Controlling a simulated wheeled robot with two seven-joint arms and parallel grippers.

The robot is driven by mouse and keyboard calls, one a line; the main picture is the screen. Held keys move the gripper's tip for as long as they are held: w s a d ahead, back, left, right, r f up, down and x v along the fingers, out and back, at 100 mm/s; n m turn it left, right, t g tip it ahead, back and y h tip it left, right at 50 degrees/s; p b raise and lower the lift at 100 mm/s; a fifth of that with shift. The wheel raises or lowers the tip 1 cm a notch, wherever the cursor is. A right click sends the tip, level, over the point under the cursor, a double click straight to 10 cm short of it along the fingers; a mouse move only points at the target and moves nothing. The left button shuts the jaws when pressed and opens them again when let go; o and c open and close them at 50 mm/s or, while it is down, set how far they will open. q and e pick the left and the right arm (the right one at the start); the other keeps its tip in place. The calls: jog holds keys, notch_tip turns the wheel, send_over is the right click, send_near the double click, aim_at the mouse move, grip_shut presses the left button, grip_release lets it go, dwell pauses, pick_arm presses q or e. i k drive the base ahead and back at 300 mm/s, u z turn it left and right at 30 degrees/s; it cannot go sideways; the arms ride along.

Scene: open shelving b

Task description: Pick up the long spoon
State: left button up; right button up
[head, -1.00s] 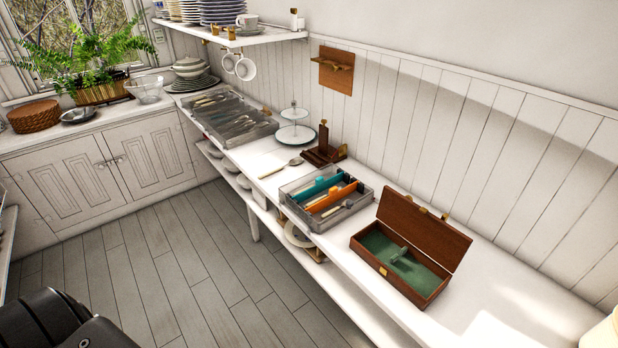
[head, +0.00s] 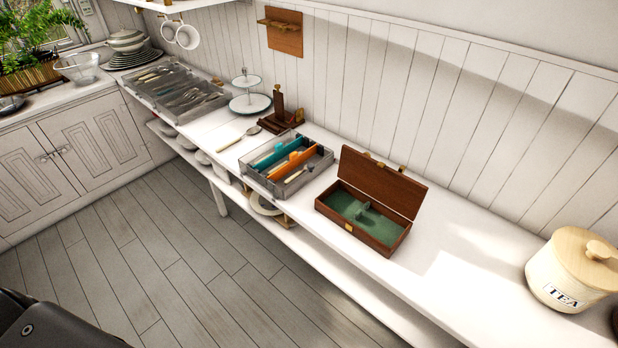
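A long spoon (head: 239,139) lies flat on the white counter in the head view. It has a pale handle toward the lower left and a metal bowl toward the upper right. It lies between the large grey cutlery tray and the smaller clear organizer, in front of a dark wooden stand. Nothing covers it. Neither of my grippers is in view.
A clear organizer (head: 248,178) with teal and orange dividers stands right of the spoon. An open green-lined wooden box (head: 400,190) and a tea canister (head: 561,277) stand further right. A large cutlery tray (head: 150,106), a dark wooden stand (head: 279,112) and a two-tier plate stand (head: 250,103) are nearby.

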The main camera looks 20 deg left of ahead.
aim_at(251, 130)
jog(key=u, duration=2)
jog(key=i, duration=1.95)
jog(key=z, duration=2.85)
